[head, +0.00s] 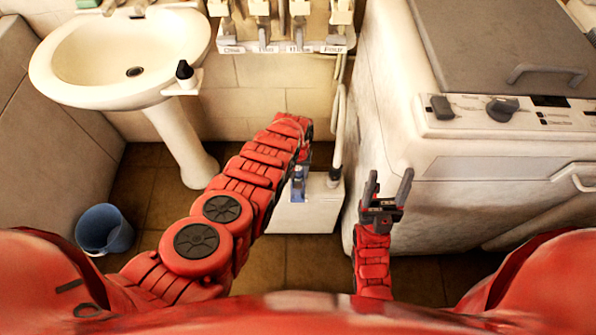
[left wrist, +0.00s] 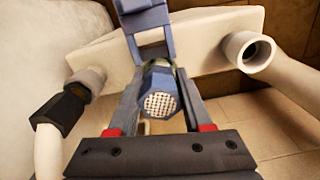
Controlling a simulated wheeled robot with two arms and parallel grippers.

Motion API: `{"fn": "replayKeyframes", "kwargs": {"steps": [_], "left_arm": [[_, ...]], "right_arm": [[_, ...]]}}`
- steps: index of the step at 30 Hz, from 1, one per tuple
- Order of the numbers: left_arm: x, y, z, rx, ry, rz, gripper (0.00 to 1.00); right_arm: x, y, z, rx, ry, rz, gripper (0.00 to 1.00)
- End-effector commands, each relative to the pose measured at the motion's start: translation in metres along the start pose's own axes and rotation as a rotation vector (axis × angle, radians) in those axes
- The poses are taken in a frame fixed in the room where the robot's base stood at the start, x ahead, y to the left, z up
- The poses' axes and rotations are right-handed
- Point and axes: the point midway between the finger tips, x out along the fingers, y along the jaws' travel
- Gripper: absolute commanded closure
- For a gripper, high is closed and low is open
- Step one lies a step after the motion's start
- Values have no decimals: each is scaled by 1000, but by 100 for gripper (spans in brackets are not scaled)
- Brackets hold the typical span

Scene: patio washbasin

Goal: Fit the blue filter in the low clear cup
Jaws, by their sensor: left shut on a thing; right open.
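The blue filter (left wrist: 160,102) has a round pale mesh end that faces the left wrist camera. My left gripper (left wrist: 159,85) is shut on it, with one finger on each side. A thin clear, greenish rim, perhaps the low clear cup (left wrist: 157,64), shows just behind the filter. The filter hides most of it, and I cannot tell whether the filter is inside it. In the head view my left arm reaches down to the white box (head: 308,212), where a small blue part (head: 298,186) shows. My right gripper (head: 385,190) is open and empty, right of the box.
A blue-grey bracket (left wrist: 147,28) stands above the filter. The box has a pipe fitting on each side, left (left wrist: 88,82) and right (left wrist: 249,51). A washbasin (head: 120,60), a blue bucket (head: 104,230) and a washing machine (head: 500,190) stand around. The floor between is mostly bare.

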Motion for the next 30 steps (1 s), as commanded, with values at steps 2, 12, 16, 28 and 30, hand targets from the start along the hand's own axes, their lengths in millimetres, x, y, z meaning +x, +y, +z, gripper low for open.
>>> {"fn": "replayKeyframes", "kwargs": {"steps": [2, 12, 16, 28, 30], "left_arm": [[4, 0, 7, 0, -15, -1, 100], [-7, 0, 5, 0, -13, -1, 100], [-12, 0, 4, -1, -11, -1, 100], [-14, -1, 3, -1, -7, -2, 100], [-14, -1, 2, -1, -6, -1, 100]], "right_arm": [[0, 0, 0, 0, 0, 0, 39], [10, 0, -2, 0, 0, 0, 39], [15, 1, -2, 0, 0, 0, 39], [16, 1, -3, 0, 0, 0, 39], [16, 1, -3, 0, 0, 0, 39]]}}
